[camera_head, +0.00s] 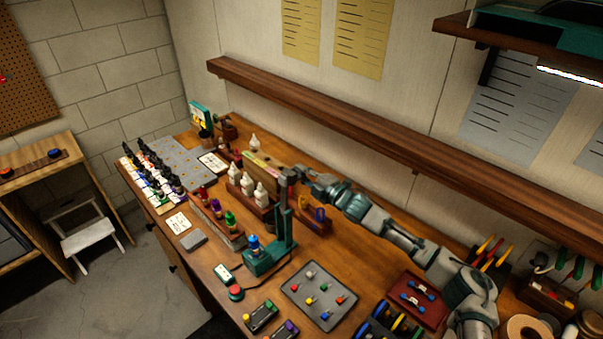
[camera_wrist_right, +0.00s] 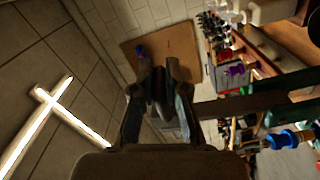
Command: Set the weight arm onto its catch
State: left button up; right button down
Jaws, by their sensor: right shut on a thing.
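A green press-like stand (camera_head: 268,258) with an upright post (camera_head: 285,218) stands on the workbench. A small blue-topped piece (camera_head: 254,244) sits on its base. A dark grey block (camera_head: 289,174), seemingly the weight arm's end, is at the top of the post. My right gripper (camera_head: 301,173) reaches in from the right and is shut on it. In the right wrist view, the right gripper (camera_wrist_right: 162,92) has a dark piece between its fingers, and a dark bar (camera_wrist_right: 245,104) runs right from there. I cannot make out the catch. My left gripper is not in view.
A grey tray (camera_head: 319,290) with small coloured pieces lies right of the stand. White bottles (camera_head: 247,186) stand behind it to the left. A red button (camera_head: 236,292) is in front. A long wooden shelf (camera_head: 400,145) runs along the wall above my right arm.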

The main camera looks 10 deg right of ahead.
jog(key=shift+a, duration=0.1)
jog(key=shift+s+a+r+n+p, duration=0.4)
jog(key=shift+a+n+p, duration=0.15)
jog(key=shift+n+p, duration=0.15)
jog(key=s+a+f+n+p, duration=0.2)
jog(key=s+a+n+p, duration=0.2)
jog(key=a+n, duration=0.3)
jog(key=s+a+f+n+p, duration=0.2)
jog(key=s+a+n+p, duration=0.2)
jog(key=a+n, duration=0.3)
jog(key=shift+s+f+n, duration=0.3)
jog(key=shift+s, duration=0.4)
jog(key=shift+s+f, duration=0.1)
jog(key=shift+f, duration=0.05)
jog(key=c, duration=1.2)
grip_release()
jog(key=shift+w+a, duration=0.1)
jog(key=shift+w, duration=0.1)
